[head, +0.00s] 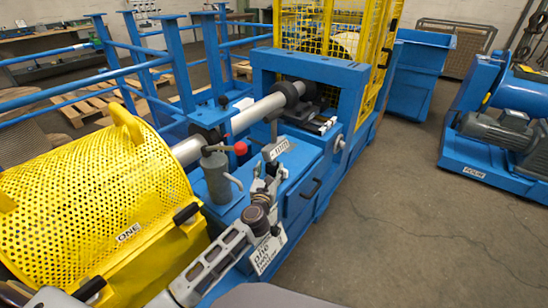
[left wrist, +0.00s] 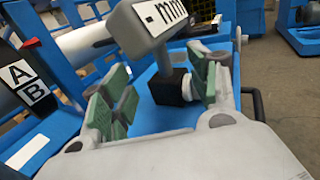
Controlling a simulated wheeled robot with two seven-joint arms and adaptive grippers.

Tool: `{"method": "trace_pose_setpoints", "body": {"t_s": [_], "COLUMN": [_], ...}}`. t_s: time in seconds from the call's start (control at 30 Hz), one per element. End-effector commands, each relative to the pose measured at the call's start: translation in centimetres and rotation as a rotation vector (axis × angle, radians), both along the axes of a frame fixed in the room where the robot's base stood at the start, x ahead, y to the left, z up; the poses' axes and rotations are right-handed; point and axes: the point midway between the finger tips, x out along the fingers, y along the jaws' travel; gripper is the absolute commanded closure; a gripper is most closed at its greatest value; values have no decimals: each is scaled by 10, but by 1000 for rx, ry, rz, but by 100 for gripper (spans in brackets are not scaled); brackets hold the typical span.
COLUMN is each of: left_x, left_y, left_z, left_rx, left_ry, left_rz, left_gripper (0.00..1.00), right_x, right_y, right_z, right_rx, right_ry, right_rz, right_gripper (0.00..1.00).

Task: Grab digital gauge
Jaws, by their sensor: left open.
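The digital gauge (head: 277,149) stands on the blue machine bench, its light grey head and display showing just beyond my left gripper. In the left wrist view the gauge (left wrist: 140,35) is close, its head tilted, with a grey stem running down to a black block (left wrist: 168,88). My left gripper (head: 268,184) is open, and its green-padded fingers also show in the left wrist view (left wrist: 158,92). The stem and block appear between the fingers, with the right pads close to a small white knob on the block. Contact cannot be told. My right gripper is not in view.
A grey post with a red-knobbed lever (head: 217,172) stands left of the gauge. A perforated yellow guard (head: 95,200) fills the left. A shaft (head: 258,110) runs behind, under a blue frame (head: 310,68). Open floor (head: 410,230) lies to the right.

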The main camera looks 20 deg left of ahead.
Motion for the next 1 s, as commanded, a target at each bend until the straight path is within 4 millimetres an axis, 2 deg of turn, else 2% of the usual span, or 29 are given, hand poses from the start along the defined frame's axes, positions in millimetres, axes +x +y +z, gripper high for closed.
{"method": "trace_pose_setpoints", "body": {"t_s": [0.27,0.7,1.0], "left_x": [13,46,55], "left_y": [2,6,7], "left_z": [0,0,0], "left_rx": [1,0,0], "left_ry": [-1,-1,0], "left_rz": [0,0,0], "left_gripper": [39,39,39], "right_x": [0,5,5], "right_y": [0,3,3], "right_z": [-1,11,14], "right_rx": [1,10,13], "right_ry": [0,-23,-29], "right_rz": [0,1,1], "right_gripper": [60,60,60]}}
